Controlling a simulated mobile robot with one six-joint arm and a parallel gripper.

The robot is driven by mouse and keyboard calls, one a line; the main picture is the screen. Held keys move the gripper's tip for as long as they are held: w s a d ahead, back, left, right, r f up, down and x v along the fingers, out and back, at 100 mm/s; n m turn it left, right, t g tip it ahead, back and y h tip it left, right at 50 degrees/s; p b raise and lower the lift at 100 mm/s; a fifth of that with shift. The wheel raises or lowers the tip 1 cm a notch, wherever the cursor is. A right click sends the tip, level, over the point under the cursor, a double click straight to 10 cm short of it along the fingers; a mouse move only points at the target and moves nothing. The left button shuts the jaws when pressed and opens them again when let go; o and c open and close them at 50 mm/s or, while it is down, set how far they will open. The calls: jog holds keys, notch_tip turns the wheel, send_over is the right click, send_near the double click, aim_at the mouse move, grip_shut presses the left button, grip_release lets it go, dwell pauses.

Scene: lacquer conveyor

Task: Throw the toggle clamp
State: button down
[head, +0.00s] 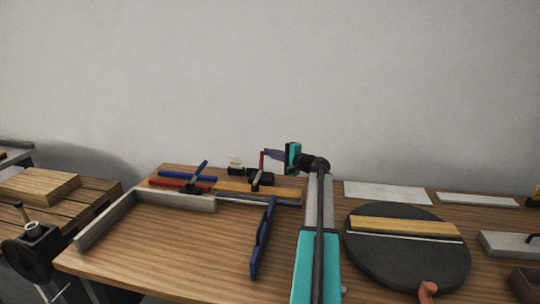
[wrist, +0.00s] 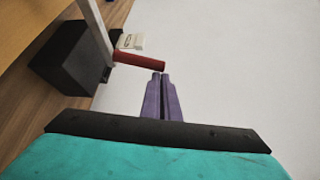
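The toggle clamp has a black block (wrist: 75,58), a pale metal arm (wrist: 95,28) and a red handle (wrist: 140,61) in the wrist view. In the head view the red handle (head: 262,161) stands up from its dark base (head: 260,178) at the back of the wooden bench. My gripper (wrist: 160,76) has purple fingers lying together with only a thin dark gap and nothing visible between them. Its tips are close to the free end of the red handle; whether they touch it I cannot tell. It also shows in the head view (head: 265,153), right of the handle.
A fixture with blue and red bars (head: 185,181) lies left of the clamp. A pale block (head: 235,160) stands behind it. A blue fence (head: 263,238) and a grey rail (head: 145,213) border clear bench top. A round dark turntable (head: 400,265) is at right.

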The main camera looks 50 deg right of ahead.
jog(key=shift+w+a+y, duration=0.2)
jog(key=shift+a+y, duration=0.1)
jog(key=shift+a, duration=0.2)
jog(key=shift+w+d+b, duration=0.5)
jog(key=shift+d+b, duration=0.05)
jog(key=shift+d, duration=1.85)
jog(key=s+b, duration=0.1)
jog(key=s, duration=0.9)
jog(key=shift+d+r, duration=0.1)
